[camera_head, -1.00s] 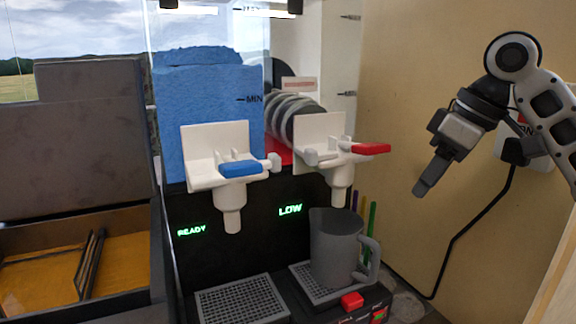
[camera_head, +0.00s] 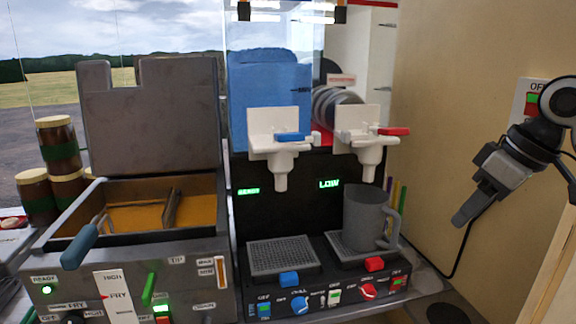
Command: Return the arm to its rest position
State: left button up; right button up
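My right gripper (camera_head: 467,212) is in the air at the right of the head view, in front of the tan wall and apart from everything. Its dark finger points down and left. I see only one finger side-on, so I cannot tell whether it is open or shut. I see nothing held in it. My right arm comes in from the right edge. My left gripper is not in view.
A slush machine with a blue tank (camera_head: 270,95) stands in the middle. A grey jug (camera_head: 366,219) stands on its right drip tray, under the red-handled tap (camera_head: 372,135). A fryer (camera_head: 150,235) and jars (camera_head: 58,145) are at left. A wall switch (camera_head: 531,100) and its cable are near my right arm.

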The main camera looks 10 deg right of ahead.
jog(key=w+a+f+t, duration=0.1)
jog(key=w+a+f, duration=0.2)
jog(key=f, duration=0.5)
jog(key=w+a+f, duration=0.2)
jog(key=a+f, duration=0.2)
jog(key=f, duration=0.3)
jog(key=s+a+f+t, duration=0.1)
jog(key=a+f, duration=0.1)
jog(key=f, duration=0.3)
jog(key=s+a+f+m+y, duration=0.1)
jog(key=a+f, duration=0.1)
jog(key=f, duration=0.3)
jog(key=s+a+f+t, duration=0.1)
jog(key=a+f, duration=0.2)
jog(key=f, duration=0.3)
jog(key=s+a+f+m+t, duration=0.1)
jog(key=s+a+f, duration=0.1)
jog(key=s+f, duration=0.3)
jog(key=s+a+f+t+h, duration=0.1)
jog(key=s+f, duration=0.4)
jog(key=s, duration=0.8)
jog(key=a+t, duration=0.1)
jog(key=a, duration=0.1)
jog(key=shift+a+f+m, duration=0.3)
jog(key=shift+f+m, duration=0.1)
